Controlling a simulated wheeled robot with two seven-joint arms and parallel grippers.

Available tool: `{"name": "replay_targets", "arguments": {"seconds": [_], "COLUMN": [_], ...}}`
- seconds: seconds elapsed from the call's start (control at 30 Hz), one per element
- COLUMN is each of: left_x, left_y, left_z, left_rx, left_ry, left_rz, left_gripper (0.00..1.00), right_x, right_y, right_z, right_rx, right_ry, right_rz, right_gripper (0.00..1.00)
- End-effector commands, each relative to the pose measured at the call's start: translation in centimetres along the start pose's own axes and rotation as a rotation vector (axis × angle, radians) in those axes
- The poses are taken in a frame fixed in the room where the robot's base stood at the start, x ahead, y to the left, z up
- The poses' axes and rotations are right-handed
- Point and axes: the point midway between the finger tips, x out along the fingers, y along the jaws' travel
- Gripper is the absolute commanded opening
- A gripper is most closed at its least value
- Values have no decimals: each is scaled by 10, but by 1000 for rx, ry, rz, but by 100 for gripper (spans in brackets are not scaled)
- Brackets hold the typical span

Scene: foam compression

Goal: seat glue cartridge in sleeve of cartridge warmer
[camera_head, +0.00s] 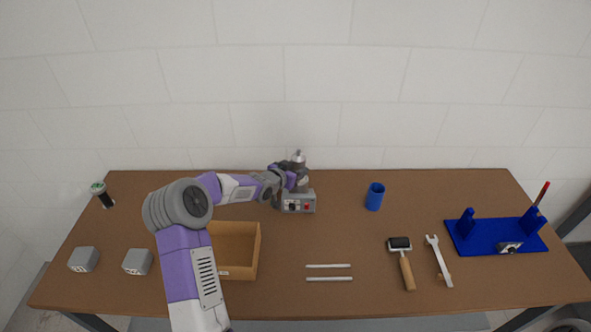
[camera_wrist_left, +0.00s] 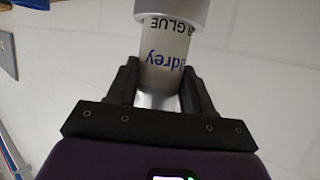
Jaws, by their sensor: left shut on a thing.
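The cartridge warmer (camera_head: 298,203) is a grey box with a red button and dark knob on its front, standing at the back middle of the table. My left gripper (camera_head: 300,182) is just above it in the head view, partly covering it. The gripper is shut on the glue cartridge (camera_head: 299,156), whose silvery top sticks up above the fingers. In the left wrist view, the cartridge (camera_wrist_left: 166,58) shows upside-down GLUE lettering and a pale collar between the two black fingers (camera_wrist_left: 163,88). The sleeve and the cartridge's lower end are hidden; I cannot tell whether they touch.
An open wooden box (camera_head: 240,273) lies near my left forearm. A blue cup (camera_head: 375,196) stands right of the warmer. Two pale rods (camera_head: 329,279), a roller (camera_head: 403,263), a wrench (camera_head: 439,262) and a blue fixture (camera_head: 487,240) lie rightward. Grey blocks (camera_head: 137,262) and a dark cylinder (camera_head: 104,197) are left.

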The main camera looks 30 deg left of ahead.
Motion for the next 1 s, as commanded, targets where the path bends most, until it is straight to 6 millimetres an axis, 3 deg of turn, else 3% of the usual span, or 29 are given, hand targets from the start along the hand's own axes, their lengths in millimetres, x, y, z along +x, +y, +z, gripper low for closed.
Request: {"name": "replay_targets", "arguments": {"seconds": [0.6,0.63,0.8,1.0], "left_x": [6,6,6,6], "left_y": [0,0,0,0], "left_z": [13,12,12,13], "left_rx": [1,1,1,0], "left_ry": [4,4,3,1], "left_rz": [0,0,0,0], "left_gripper": [0,56,81,81], "right_x": [12,12,11,11], "right_y": [5,4,4,4], "right_z": [-1,0,0,0], "right_rx": [0,0,0,0], "right_ry": [0,0,0,0], "right_rz": [0,0,0,0], "right_gripper": [81,81,81,81]}}
